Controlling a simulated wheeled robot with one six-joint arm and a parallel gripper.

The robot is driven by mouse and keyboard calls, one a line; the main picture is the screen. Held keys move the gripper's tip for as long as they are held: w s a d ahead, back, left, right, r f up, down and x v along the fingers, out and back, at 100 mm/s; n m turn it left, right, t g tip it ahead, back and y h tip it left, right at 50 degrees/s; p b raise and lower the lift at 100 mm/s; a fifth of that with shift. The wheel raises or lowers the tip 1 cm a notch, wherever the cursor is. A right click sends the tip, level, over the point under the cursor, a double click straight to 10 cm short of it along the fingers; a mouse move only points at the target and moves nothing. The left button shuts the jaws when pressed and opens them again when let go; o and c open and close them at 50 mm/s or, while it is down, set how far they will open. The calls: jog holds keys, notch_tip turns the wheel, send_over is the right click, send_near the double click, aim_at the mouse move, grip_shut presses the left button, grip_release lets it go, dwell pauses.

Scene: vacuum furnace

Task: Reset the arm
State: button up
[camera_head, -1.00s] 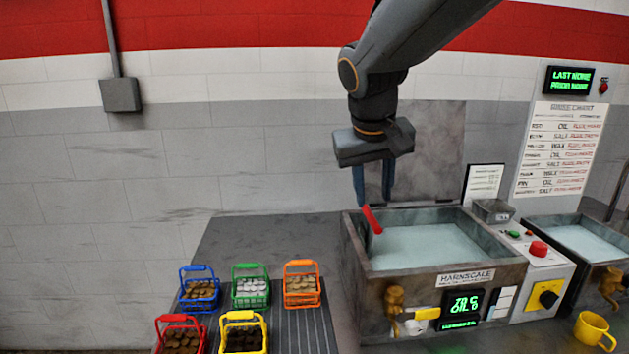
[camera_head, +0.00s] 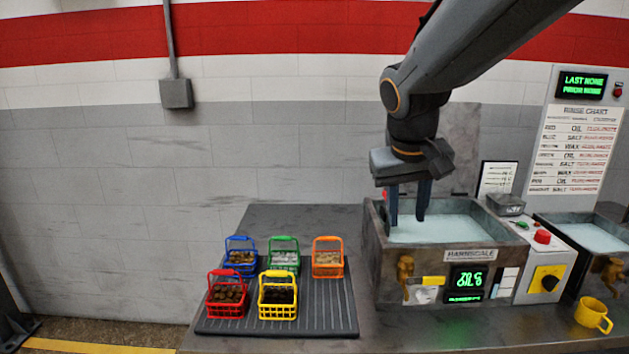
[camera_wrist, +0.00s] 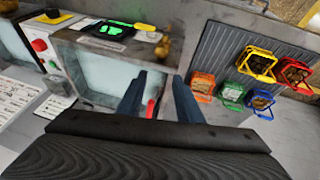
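My gripper (camera_head: 408,218) points down over the left part of the left tank (camera_head: 480,254), which holds pale liquid. Its two dark blue fingers are apart. In the wrist view, the fingers of my gripper (camera_wrist: 158,108) also stand apart. A red handle-like piece (camera_wrist: 150,108) shows in the gap between them, and the fingers do not close on it. In the head view only a small bit of the red piece (camera_head: 385,194) shows beside the left finger. What it belongs to is hidden.
Blue, green, orange, red (camera_head: 227,310) and yellow baskets of small parts stand on a ribbed mat (camera_head: 320,326) left of the tank. A control box (camera_head: 546,284), a second tank (camera_head: 590,240) and a yellow mug (camera_head: 594,315) are right. A grey lid stands behind the tank.

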jog(key=s+d+f+g+y, duration=0.1)
jog(key=s+f, duration=0.5)
jog(key=f, duration=0.3)
jog(key=s+f+g+y, duration=0.1)
jog(key=s+f, duration=0.6)
jog(key=f, duration=0.3)
jog(key=shift+s+d+f+m+g, duration=0.15)
jog(key=shift+d+m+g, duration=0.15)
jog(key=shift+d+g, duration=0.1)
jog(key=shift+s, duration=0.1)
